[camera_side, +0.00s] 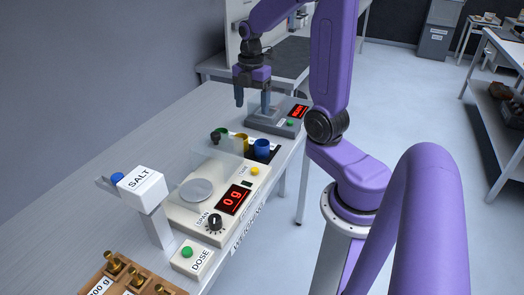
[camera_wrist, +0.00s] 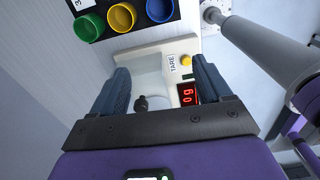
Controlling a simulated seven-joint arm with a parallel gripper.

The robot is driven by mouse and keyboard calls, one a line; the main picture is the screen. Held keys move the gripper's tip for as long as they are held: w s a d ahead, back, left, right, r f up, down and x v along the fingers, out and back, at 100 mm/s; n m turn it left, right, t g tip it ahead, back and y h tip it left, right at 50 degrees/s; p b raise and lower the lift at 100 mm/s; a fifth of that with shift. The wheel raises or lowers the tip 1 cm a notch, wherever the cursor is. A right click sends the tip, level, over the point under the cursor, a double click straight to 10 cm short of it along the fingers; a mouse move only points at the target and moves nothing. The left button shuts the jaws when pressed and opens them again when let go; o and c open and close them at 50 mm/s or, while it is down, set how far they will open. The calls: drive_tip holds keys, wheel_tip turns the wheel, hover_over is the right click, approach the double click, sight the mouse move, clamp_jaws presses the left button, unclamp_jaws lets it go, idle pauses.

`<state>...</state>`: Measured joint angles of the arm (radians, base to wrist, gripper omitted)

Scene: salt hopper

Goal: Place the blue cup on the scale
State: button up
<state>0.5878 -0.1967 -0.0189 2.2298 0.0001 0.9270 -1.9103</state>
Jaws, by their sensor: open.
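The blue cup (camera_side: 262,149) stands upright at the right end of a row of three cups. It also shows at the top of the wrist view (camera_wrist: 160,8). The scale (camera_side: 176,215) is a cream box with a round grey pan (camera_side: 196,191), a clear screen behind it and a red display reading 0 g. The pan is bare. My gripper (camera_side: 252,110) is open and empty, above and behind the cup row in the side view. In the wrist view, part of the scale (camera_wrist: 182,46) shows between and beyond my fingers.
A yellow cup (camera_side: 241,143) and a green cup (camera_side: 219,136) stand beside the blue one in a dark rack. A white salt hopper (camera_side: 143,180), a dose button box (camera_side: 192,257) and brass weights (camera_side: 115,266) are nearer. A grey device (camera_side: 276,121) with a red display stands behind.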

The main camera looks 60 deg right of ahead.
drive_tip(key=s+d, duration=0.1)
drive_tip(key=d, duration=0.3)
approach(262, 143)
wheel_tip(262, 143, down, 2)
drive_tip(key=s+a, duration=0.1)
drive_tip(key=a, duration=0.1)
drive_tip(key=shift+n, duration=0.3)
drive_tip(key=shift+w+f, duration=0.1)
drive_tip(key=shift+f, duration=3.25)
drive_tip(key=c, duration=1.1)
drive_tip(key=shift+d+r, duration=0.1)
